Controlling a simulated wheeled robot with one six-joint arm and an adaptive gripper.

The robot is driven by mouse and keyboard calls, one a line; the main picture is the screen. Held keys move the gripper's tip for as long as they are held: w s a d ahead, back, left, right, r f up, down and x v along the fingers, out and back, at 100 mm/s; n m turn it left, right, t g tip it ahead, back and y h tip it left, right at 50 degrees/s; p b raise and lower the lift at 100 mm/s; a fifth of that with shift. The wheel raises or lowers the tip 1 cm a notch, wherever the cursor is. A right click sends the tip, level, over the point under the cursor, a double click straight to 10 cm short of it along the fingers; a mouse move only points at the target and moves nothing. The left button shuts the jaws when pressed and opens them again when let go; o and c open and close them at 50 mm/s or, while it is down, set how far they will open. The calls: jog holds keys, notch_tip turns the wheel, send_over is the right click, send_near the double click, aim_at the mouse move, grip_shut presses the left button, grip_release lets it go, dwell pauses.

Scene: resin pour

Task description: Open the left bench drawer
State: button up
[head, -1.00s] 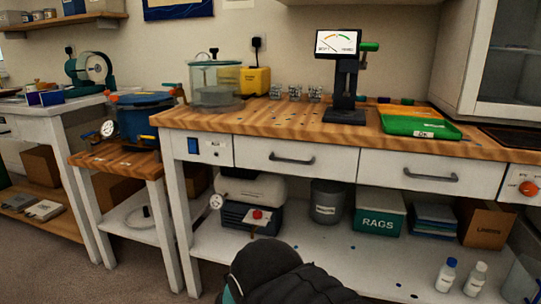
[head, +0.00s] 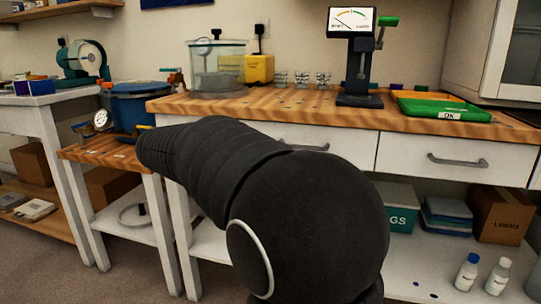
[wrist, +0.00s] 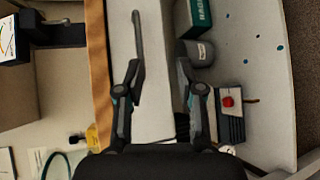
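The left bench drawer (head: 345,146) is a white front under the wooden top, and it looks shut. In the head view my black arm covers much of it, and only part of its dark handle (head: 312,148) shows. In the wrist view, turned sideways, the drawer front (wrist: 158,70) is a pale strip, with the handle (wrist: 138,36) running up the picture. My gripper (wrist: 158,70) is open and empty, its fingers apart before the drawer front. The left fingertip overlaps the handle's lower end in the picture; contact cannot be told. The head view hides my gripper.
The right drawer (head: 428,158) is shut. A green tray (head: 443,107) and a gauge stand (head: 357,75) are on the bench. A lower shelf (head: 410,264) holds boxes and two bottles. A blue pot (head: 138,108) stands on the low side table.

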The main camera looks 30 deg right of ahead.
aim_at(300, 147)
jog(key=shift+g+h, duration=0.3)
jog(key=shift+h, duration=0.6)
jog(key=d, duration=0.4)
jog(key=w+d+b, duration=0.1)
jog(key=d, duration=0.8)
jog(key=shift+w+d+f, duration=0.15)
jog(key=shift+d+f, duration=0.05)
jog(key=shift+d, duration=0.2)
grip_shut()
